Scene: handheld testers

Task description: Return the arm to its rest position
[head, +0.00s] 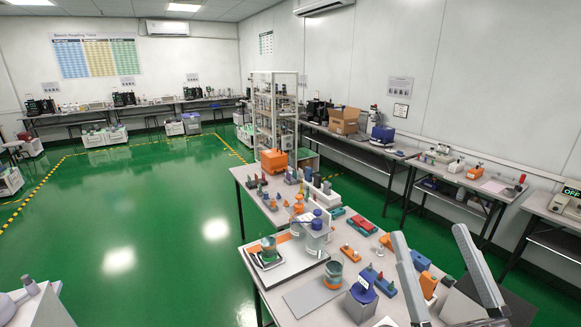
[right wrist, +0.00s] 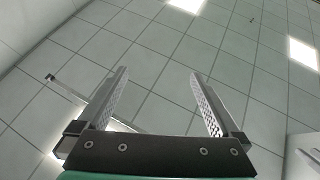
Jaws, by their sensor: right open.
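My right gripper (head: 430,233) is at the lower right of the head view, with its two grey fingers raised and spread apart. It is open and empty. The right wrist view shows the same gripper (right wrist: 158,72) from behind, with nothing between its fingers. It points toward the tiled ceiling (right wrist: 160,35). In the head view the fingers overlap the near right part of the workbench (head: 262,215), and their height above it is hard to judge. My left gripper is not in view.
The bench holds an orange box (head: 273,161), a blue-lidded jar (head: 361,292), a jar with orange and green bands (head: 333,273) and a grey mat (head: 308,296). A side bench with a cardboard box (head: 344,121) runs along the right wall. The green floor (head: 150,220) is open at left.

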